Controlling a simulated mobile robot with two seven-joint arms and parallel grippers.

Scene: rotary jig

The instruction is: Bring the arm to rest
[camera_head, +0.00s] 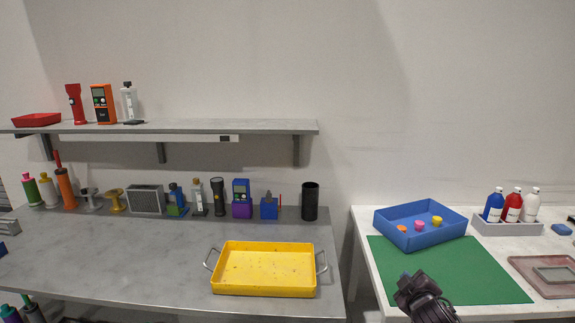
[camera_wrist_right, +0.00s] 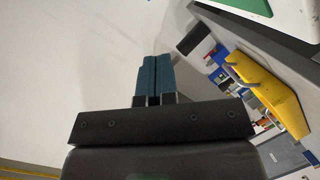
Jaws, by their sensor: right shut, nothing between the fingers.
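My right gripper (camera_wrist_right: 154,80) shows in the right wrist view with its two blue-green fingertips together and nothing between them. It points out over pale floor, apart from any object. In the head view a dark part of my right arm (camera_head: 424,298) rises at the bottom edge, in front of the green mat (camera_head: 460,272); whether its fingers show there is unclear. My left arm and gripper are not in view.
The white table (camera_head: 365,225) holds a blue bin (camera_head: 395,231) with several small colored pieces, and a grey bottle rack (camera_head: 508,229). A yellow tray (camera_head: 263,268) lies on the grey bench (camera_head: 120,255). A shelf (camera_head: 220,127) hangs above it.

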